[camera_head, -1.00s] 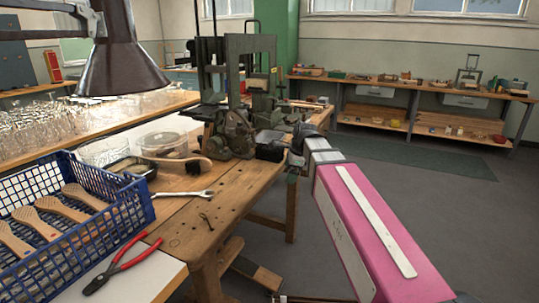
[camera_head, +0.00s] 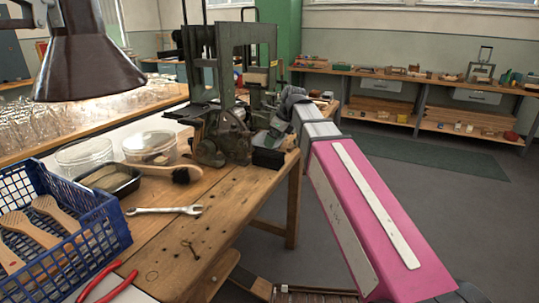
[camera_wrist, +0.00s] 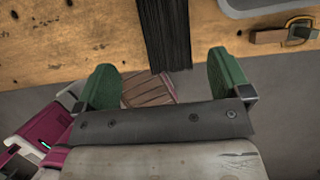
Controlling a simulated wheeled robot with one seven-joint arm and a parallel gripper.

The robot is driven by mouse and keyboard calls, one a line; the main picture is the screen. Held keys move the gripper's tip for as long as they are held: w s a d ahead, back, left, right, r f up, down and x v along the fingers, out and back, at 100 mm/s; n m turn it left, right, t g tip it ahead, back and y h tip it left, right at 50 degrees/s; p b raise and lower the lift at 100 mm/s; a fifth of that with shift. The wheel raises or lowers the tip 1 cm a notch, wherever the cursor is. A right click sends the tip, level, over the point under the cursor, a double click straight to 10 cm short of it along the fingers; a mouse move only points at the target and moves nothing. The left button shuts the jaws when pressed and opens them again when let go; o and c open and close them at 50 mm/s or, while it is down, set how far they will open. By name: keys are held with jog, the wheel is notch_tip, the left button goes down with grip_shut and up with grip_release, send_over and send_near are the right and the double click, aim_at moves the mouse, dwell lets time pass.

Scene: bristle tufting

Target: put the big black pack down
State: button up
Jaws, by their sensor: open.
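The big black pack (camera_head: 268,158) rests at the right edge of the wooden bench, beside the green machine. In the wrist view the black pack (camera_wrist: 166,35) is a dark bundle of fine strands lying across the bench edge, its near end jutting past it. My gripper (camera_wrist: 166,80) has its two green fingers spread wide, one either side of the pack's near end, with clear gaps to both. In the head view my gripper (camera_head: 277,128) is just above and beside the pack; its fingers are hard to make out.
The green machine (camera_head: 232,90) stands close left of the pack. A wrench (camera_head: 168,210), a wooden brush (camera_head: 165,170), clear tubs and a blue crate (camera_head: 115,215) fill the bench's left part. A lamp (camera_head: 85,60) hangs at upper left. A slatted brown thing (camera_wrist: 148,89) is below.

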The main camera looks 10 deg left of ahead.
aim_at(267, 152)
jog(key=shift+w, duration=0.3)
jog(key=shift+w+a+f, duration=0.1)
jog(key=shift+a+f, duration=0.05)
jog(key=shift+f, duration=0.05)
jog(key=shift+a+x, duration=0.2)
jog(key=shift+x, duration=4.95)
jog(key=shift+w, duration=0.15)
jog(key=c, duration=1.2)
